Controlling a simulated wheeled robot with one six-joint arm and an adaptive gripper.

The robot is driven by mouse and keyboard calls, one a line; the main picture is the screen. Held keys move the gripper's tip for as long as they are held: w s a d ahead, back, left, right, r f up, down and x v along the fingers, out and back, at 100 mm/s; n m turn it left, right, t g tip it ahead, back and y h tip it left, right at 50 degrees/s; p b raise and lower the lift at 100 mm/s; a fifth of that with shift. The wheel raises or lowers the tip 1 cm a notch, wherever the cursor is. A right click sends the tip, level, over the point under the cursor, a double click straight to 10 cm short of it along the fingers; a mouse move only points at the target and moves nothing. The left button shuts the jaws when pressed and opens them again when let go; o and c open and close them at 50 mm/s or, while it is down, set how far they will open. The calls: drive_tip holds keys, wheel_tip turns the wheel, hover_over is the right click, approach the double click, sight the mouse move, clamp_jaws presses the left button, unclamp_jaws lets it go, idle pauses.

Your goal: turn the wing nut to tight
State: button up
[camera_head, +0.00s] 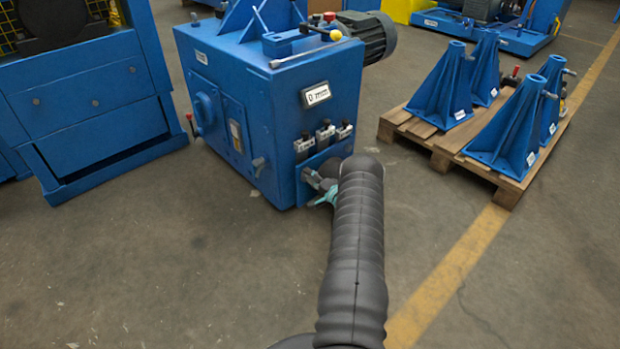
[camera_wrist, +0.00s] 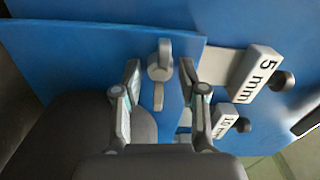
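The grey wing nut (camera_wrist: 160,66) sits on a blue panel (camera_wrist: 90,55) in the wrist view. One wing points up and the other points down in the picture. My gripper (camera_wrist: 159,68) is open, with one fingertip left of the nut and one right of it. A gap shows on both sides, so neither finger visibly touches the nut. I cannot tell how deep the nut lies between the tips. In the head view my gripper (camera_head: 322,187) is at the lower front corner of the blue machine (camera_head: 285,95). I cannot make out the wing nut there.
A block marked "5 mm" (camera_wrist: 255,75) and a smaller marked block (camera_wrist: 223,120), each with a dark knob, stick out to the right of the nut. A pallet (camera_head: 440,150) with blue stands is at the right. The floor in front is clear.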

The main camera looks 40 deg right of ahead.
drive_tip(key=s+d, duration=0.1)
drive_tip(key=s, duration=1.1)
idle(0.5)
